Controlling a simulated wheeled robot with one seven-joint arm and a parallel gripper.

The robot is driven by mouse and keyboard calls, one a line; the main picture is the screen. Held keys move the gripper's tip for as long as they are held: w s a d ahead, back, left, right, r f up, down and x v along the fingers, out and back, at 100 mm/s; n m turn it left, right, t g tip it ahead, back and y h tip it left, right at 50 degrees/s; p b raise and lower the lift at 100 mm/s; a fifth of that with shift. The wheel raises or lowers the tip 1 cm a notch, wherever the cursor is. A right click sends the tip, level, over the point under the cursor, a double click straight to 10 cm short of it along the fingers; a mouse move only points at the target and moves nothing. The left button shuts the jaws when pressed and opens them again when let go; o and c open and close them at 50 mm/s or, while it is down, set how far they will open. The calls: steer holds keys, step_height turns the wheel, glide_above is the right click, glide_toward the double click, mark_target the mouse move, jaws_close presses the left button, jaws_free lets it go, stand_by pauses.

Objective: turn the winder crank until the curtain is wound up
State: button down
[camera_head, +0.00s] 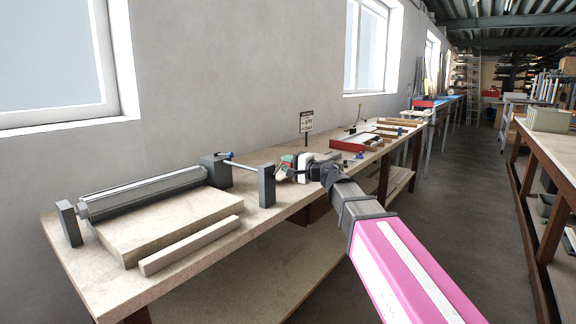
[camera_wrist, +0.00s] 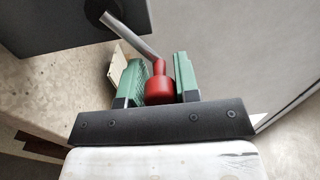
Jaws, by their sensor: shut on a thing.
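The grey winder roller (camera_head: 145,192) lies along the bench between a dark left end block (camera_head: 68,222) and a dark block at its right. A dark upright post (camera_head: 266,186) stands farther right, with a thin shaft running to it. In the wrist view the crank's grey arm (camera_wrist: 130,36) comes out of a dark block (camera_wrist: 75,22) and ends at a red knob (camera_wrist: 159,88). My gripper (camera_head: 287,170) is just right of the post. Its green fingers (camera_wrist: 160,82) are shut on the red knob, one on each side. I cannot tell how much curtain is on the roller.
A thick pale board (camera_head: 175,222) and a loose wooden strip (camera_head: 190,245) lie in front of the roller. A small sign (camera_head: 306,122) and a red tray (camera_head: 350,144) stand farther along the bench. The aisle floor (camera_head: 440,185) at right is clear.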

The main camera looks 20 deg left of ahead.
steer(key=c, duration=0.9)
jaws_free()
steer(key=shift+s+r, duration=0.1)
steer(key=shift+d, duration=0.1)
steer(key=v, duration=1)
steer(key=shift+s+d, duration=0.2)
steer(key=shift+d, duration=0.05)
